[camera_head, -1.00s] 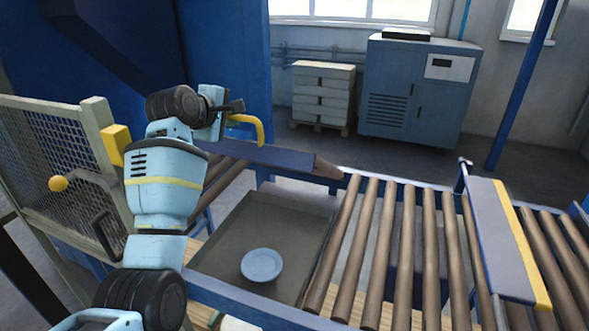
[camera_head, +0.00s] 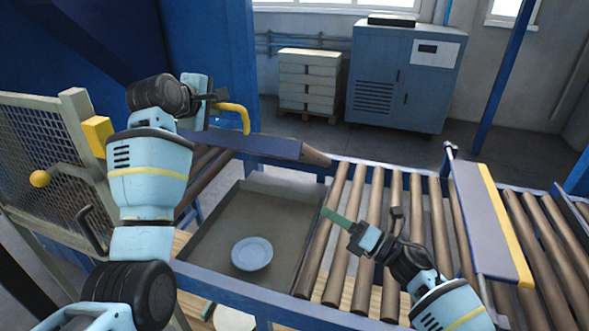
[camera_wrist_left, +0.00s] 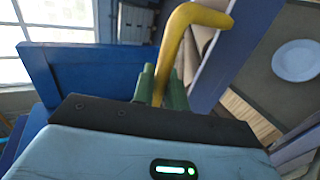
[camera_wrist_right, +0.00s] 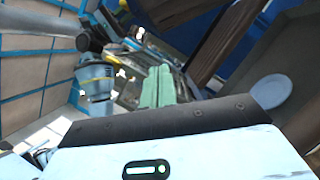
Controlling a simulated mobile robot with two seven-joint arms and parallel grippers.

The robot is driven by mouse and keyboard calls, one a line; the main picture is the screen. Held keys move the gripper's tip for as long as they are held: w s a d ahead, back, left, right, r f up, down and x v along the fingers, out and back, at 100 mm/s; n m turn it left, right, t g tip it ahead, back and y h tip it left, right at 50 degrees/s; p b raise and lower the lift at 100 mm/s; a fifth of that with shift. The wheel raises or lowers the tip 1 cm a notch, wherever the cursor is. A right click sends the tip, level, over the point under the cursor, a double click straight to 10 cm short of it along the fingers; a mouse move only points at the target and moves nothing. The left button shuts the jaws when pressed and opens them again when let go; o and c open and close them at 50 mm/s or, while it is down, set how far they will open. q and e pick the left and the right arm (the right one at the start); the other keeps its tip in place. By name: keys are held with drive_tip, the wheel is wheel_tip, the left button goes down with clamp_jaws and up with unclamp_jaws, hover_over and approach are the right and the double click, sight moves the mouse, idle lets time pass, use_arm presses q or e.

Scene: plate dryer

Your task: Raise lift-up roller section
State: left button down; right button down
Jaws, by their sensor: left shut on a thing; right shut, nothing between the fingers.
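A yellow handle (camera_head: 236,112) stands at the end of a blue-grey panel (camera_head: 245,144) with brown rollers (camera_head: 205,165) beside it, left of the main conveyor. I take this as the lift-up roller section; its exact tilt is hard to judge. My left gripper (camera_head: 219,96) is shut on the handle, which also shows between its green fingers in the left wrist view (camera_wrist_left: 180,45). My right gripper (camera_head: 333,215) is shut and empty over the conveyor's left rollers; its closed green fingers show in the right wrist view (camera_wrist_right: 157,86).
A tray (camera_head: 215,235) holding a pale blue plate (camera_head: 252,253) lies between the sections. Brown rollers (camera_head: 415,215) run right, under a raised panel with a yellow edge (camera_head: 490,225). A mesh guard (camera_head: 40,150) stands left. A cabinet (camera_head: 400,90) is behind.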

use_arm(q)
drive_tip(key=shift+f, duration=0.1)
use_arm(e)
drive_tip(key=shift+w+a+r+n+g+y, duration=0.1)
drive_tip(key=shift+w+r+n+g, duration=0.2)
drive_tip(key=shift+n, duration=0.35)
drive_tip(key=shift+w+r+n+g+y, duration=0.1)
drive_tip(key=shift+r+n+g, duration=0.2)
drive_tip(key=shift+n+g, duration=0.25)
drive_tip(key=shift+w+a+r+n+g+y, duration=0.1)
drive_tip(key=shift+w+r+n+g, duration=0.15)
drive_tip(key=shift+n, duration=0.45)
drive_tip(key=w+a+r, duration=0.5)
drive_tip(key=w+a, duration=0.1)
drive_tip(key=a, duration=0.1)
drive_tip(key=shift+w+a+r, duration=0.15)
drive_tip(key=shift+w+a, duration=0.25)
drive_tip(key=shift+r, duration=0.1)
